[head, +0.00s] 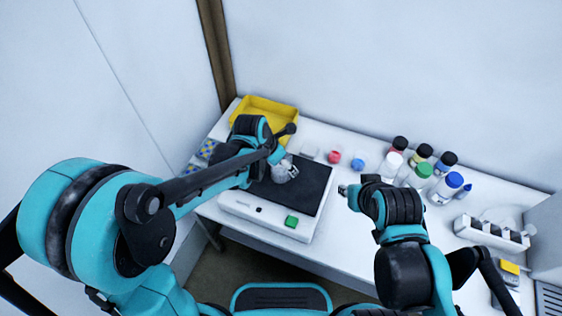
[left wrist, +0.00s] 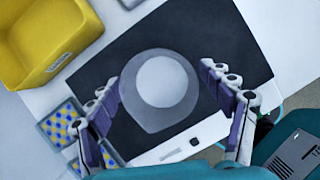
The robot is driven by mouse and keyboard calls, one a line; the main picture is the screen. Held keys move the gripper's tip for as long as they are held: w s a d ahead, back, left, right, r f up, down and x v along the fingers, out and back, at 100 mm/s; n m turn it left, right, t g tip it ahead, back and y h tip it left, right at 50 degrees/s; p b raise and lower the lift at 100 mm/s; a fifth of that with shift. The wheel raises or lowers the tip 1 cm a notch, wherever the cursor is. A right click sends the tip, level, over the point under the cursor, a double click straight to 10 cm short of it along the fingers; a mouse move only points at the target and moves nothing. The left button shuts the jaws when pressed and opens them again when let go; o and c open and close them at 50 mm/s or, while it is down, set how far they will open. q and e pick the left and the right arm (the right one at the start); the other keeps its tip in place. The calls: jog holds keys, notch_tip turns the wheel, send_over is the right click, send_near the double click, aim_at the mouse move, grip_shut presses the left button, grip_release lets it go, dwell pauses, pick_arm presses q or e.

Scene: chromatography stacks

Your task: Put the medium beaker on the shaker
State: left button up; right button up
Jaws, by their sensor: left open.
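The shaker (head: 262,218) is a white box with a black top and a green button. In the left wrist view its black top (left wrist: 225,35) fills the middle. The medium beaker (left wrist: 160,85), clear and grey, is seen from above over the black top and appears to stand on it. My left gripper (head: 285,172) is low over the shaker. In the left wrist view its open fingers (left wrist: 163,88) are on either side of the beaker, with a visible gap on the right. In the head view the gripper mostly hides the beaker. My right gripper (head: 346,190) is right of the shaker; its jaws are too small to read.
A yellow bin (head: 262,108) stands at the back left, with blue-and-yellow patterned racks (head: 207,150) beside the shaker. Small red (head: 334,157) and blue (head: 358,165) items and several capped bottles (head: 420,172) are behind and right. A white rack (head: 490,232) is at far right.

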pick_arm(q)
jog(key=shift+r, duration=0.35)
jog(key=p+v, duration=0.5)
jog(key=v, duration=0.7)
jog(key=s+a+r+m+t+y, duration=0.1)
jog(key=s+a+m, duration=0.5)
jog(key=m, duration=0.7)
jog(key=s+a+r+m+t+y, duration=0.1)
jog(key=s+a+m, duration=0.4)
jog(key=m, duration=0.9)
jog(key=a+t+y, duration=0.1)
jog(key=a+t, duration=0.1)
jog(key=a, duration=0.1)
jog(key=shift+s+a+r, duration=0.3)
jog(key=shift+s+r, duration=0.05)
jog(key=shift+r, duration=0.05)
jog(key=shift+b, duration=0.3)
notch_tip(320, 180, down, 2)
jog(key=shift+f+b, duration=0.1)
jog(key=shift+b, duration=0.95)
